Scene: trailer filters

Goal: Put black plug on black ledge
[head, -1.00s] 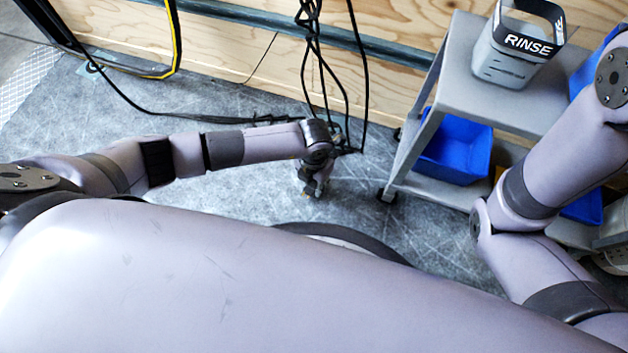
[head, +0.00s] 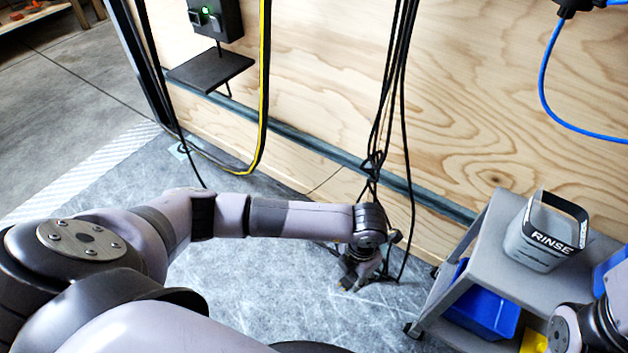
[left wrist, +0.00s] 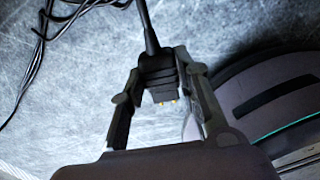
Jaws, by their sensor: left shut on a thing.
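My left gripper (head: 362,272) hangs low over the grey floor, in front of the plywood wall. In the left wrist view, its fingers (left wrist: 158,84) are shut on the black plug (left wrist: 160,74). The plug's gold-coloured pins point back towards the palm, and its cable runs up and away from the fingers. In the head view the plug is too small and covered to make out. The black ledge (head: 210,68) juts from the wall at the upper left, below a black box with a green light (head: 213,17). My right gripper is out of view.
Black cables (head: 385,120) hang down the wall beside my left gripper. A yellow-and-black cable (head: 263,90) hangs right of the ledge. A grey cart (head: 490,240) with a RINSE container (head: 543,235) and blue bin (head: 482,312) stands at the right. Open floor lies at the left.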

